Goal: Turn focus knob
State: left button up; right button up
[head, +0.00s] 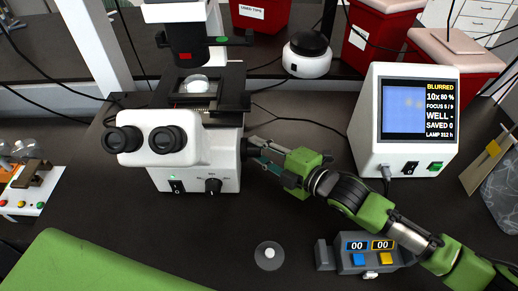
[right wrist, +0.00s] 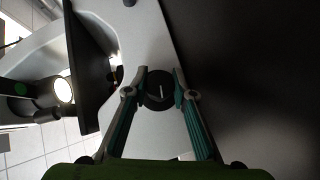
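The white microscope (head: 215,150) stands left of centre in the head view, with a twin eyepiece. Its focus knob (right wrist: 160,90) is a dark disc with a pale line on the white side wall. My right gripper (right wrist: 160,88) reaches the microscope's right side and has one fingertip on each side of the knob. The knob fills the gap between the fingertips, so the gripper looks shut on it. My left gripper is not in view.
A small dial (head: 213,186) and a switch (head: 177,186) sit on the microscope's front. A grey box with two counters (head: 368,258) stands below my right arm. A clear disc (head: 269,256) lies on the dark bench. Red bins (head: 375,35) and a white-black device (head: 307,55) stand behind.

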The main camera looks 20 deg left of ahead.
jog(key=shift+w+r+m+g+h+p, duration=0.1)
jog(key=shift+r+m+g+h+p, duration=0.3)
jog(key=shift+p, duration=0.75)
jog(key=shift+f+h+p, duration=0.15)
jog(key=shift+h+p, duration=0.15)
jog(key=shift+f+m+g+h, duration=0.1)
jog(key=shift+m+g+h, duration=0.2)
jog(key=shift+m+g, duration=0.35)
jog(key=shift+f+m+g, duration=0.15)
jog(key=shift+m+g, duration=0.1)
jog(key=shift+g, duration=0.2)
jog(key=shift+f+m+g+h+b, duration=0.25)
jog(key=shift+g+h+b, duration=0.25)
jog(key=shift+b, duration=0.3)
jog(key=shift+r+m+g+h+b, duration=0.1)
jog(key=shift+m+g+h+b, duration=0.3)
jog(key=shift+b, duration=0.45)
jog(key=shift+r+m+g+b, duration=0.1)
jog(key=shift+m+g+b, duration=0.3)
jog(key=shift+g, duration=0.2)
